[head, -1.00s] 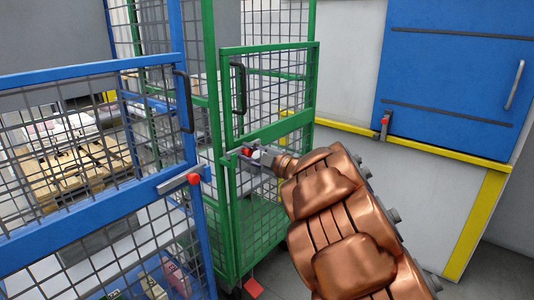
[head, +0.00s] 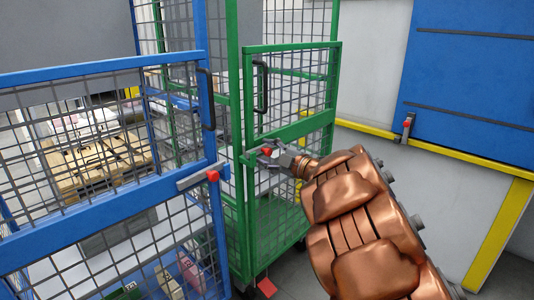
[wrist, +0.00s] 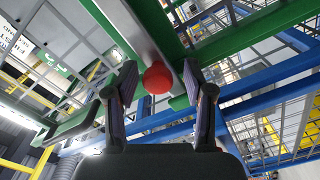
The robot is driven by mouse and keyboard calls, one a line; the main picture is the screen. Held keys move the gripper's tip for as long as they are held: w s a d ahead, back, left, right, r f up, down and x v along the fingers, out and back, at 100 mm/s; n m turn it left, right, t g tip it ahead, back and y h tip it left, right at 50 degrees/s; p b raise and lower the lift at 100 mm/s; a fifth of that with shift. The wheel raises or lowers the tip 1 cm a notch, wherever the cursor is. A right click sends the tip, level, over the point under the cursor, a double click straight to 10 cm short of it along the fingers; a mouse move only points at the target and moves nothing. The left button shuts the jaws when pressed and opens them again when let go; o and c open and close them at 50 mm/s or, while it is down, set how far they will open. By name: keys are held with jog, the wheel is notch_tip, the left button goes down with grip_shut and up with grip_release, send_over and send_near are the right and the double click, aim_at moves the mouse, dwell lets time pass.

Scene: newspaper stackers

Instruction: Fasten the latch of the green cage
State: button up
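The green cage (head: 235,110) stands in the middle of the head view, with a mesh front gate that has a black handle (head: 261,85). The gate's left edge lies close to the cage's corner post; I cannot tell whether it is fully shut. The latch's red knob (head: 267,152) is at the gate's lower left. My gripper (head: 273,157) is at the latch and partly hides it. In the wrist view the red knob (wrist: 157,79) sits between the fingers of my open gripper (wrist: 160,82), with a gap on both sides.
A blue cage (head: 105,215) with its own red-tipped latch (head: 212,176) stands close on the left, with bundles (head: 95,160) behind its mesh. A blue panel (head: 470,75) on a white, yellow-edged unit is at the right. A red pedal (head: 266,287) is by the floor.

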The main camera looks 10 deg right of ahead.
jog(key=shift+s+d, duration=0.3)
jog(key=shift+d, duration=0.05)
jog(key=v, duration=1.1)
jog(key=shift+s+a, duration=0.1)
jog(key=shift+a, duration=0.05)
